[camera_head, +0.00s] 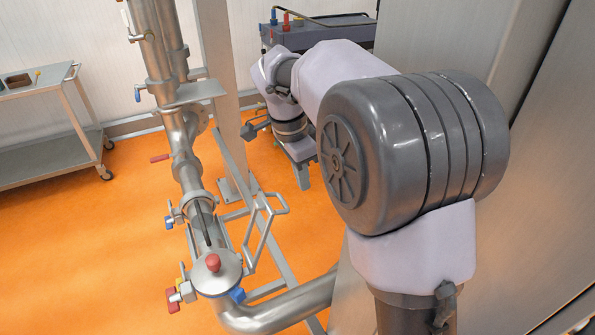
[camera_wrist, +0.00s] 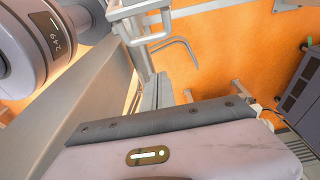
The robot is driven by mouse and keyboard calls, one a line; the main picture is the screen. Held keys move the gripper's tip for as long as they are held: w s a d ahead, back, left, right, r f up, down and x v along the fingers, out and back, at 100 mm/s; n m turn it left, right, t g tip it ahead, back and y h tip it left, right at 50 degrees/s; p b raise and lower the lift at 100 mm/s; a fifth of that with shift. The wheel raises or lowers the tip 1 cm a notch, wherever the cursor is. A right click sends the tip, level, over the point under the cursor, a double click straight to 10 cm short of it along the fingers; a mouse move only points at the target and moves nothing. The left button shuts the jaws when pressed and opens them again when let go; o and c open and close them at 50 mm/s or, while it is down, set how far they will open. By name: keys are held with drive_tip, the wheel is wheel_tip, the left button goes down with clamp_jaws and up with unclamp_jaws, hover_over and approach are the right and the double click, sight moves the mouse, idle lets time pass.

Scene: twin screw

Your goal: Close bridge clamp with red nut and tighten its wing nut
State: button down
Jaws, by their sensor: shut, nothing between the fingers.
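A red nut (camera_head: 172,300) sits at the lower left of the pipework in the head view, on a small metal clamp part (camera_head: 187,291) beside the round capped housing (camera_head: 217,275). I cannot tell whether this clamp is open or closed. My gripper (camera_head: 248,130) is small and dark in the head view, at the end of my folded arm, well above and behind the red nut. It is shut and empty, and apart from the pipework. The wrist view does not show the clamp or the red nut.
A metal frame (camera_head: 262,232) stands right of the pipe. A trolley (camera_head: 50,130) is far left. Orange floor (camera_head: 90,250) is free at left.

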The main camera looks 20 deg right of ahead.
drive_tip(key=a+f+b, duration=0.2)
drive_tip(key=a+f, duration=0.1)
drive_tip(key=shift+s+a+b, duration=0.1)
drive_tip(key=shift+s+b, duration=0.2)
drive_tip(key=shift+a+r, duration=0.15)
